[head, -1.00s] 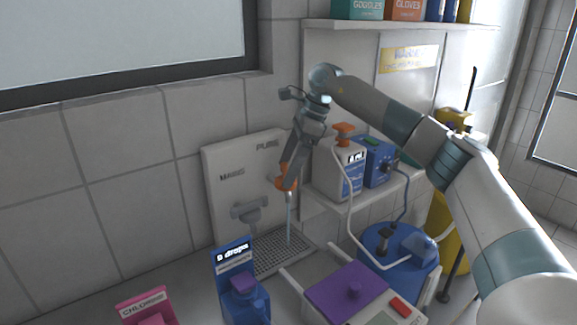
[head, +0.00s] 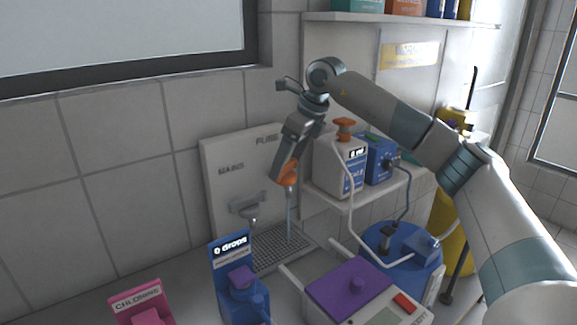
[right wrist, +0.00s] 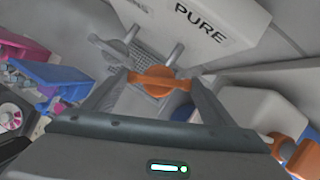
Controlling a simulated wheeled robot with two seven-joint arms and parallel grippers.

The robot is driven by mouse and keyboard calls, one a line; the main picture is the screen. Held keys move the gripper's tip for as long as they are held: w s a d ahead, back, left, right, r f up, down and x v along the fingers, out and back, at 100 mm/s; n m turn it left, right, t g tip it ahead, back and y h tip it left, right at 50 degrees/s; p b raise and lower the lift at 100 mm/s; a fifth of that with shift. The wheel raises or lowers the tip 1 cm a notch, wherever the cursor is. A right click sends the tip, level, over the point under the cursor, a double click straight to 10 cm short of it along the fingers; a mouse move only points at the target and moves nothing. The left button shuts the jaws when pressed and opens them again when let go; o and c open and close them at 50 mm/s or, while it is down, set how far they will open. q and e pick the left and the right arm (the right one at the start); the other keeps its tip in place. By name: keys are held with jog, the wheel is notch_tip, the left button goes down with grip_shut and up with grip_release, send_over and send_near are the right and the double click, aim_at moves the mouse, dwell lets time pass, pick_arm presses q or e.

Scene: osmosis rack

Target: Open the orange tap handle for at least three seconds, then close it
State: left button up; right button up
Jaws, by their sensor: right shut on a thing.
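The orange tap handle (head: 286,172) sits on the white panel under the word PURE. My right gripper (head: 279,178) reaches down to it from above and is shut on it. In the right wrist view the orange handle (right wrist: 158,81) lies between the two fingertips (right wrist: 160,84), which touch its ends. A thin stream of water (head: 290,215) shows below the tap, falling to the grey drain grid (head: 278,250). A grey tap (head: 248,208) under the word MAINS stands to the left. My left gripper is not in view.
A blue drops box (head: 240,285) and a pink chlorine box (head: 143,305) stand in front. A purple-lidded device (head: 345,290) and a blue barrel (head: 400,250) are to the right. A white jug (head: 338,168) with an orange cap stands close beside my right gripper.

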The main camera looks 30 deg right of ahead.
jog(key=shift+f+m, duration=0.1)
jog(key=shift+m, duration=0.4)
jog(key=shift+a+m+h+b, duration=0.1)
jog(key=shift+m+h+b, duration=0.3)
jog(key=shift+b, duration=0.05)
jog(key=shift+a+m+t+h+b, duration=0.1)
jog(key=shift+m+t+h+b, duration=0.4)
jog(key=shift+m, duration=0.7)
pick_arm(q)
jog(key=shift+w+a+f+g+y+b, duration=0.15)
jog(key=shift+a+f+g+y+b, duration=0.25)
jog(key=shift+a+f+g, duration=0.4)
pick_arm(e)
jog(key=shift+m+h, duration=0.4)
jog(key=shift+m, duration=0.7)
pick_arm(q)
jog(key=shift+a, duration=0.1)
pick_arm(e)
jog(key=o, duration=1)
jog(key=shift+o, duration=0.2)
jog(key=shift+s, duration=0.1)
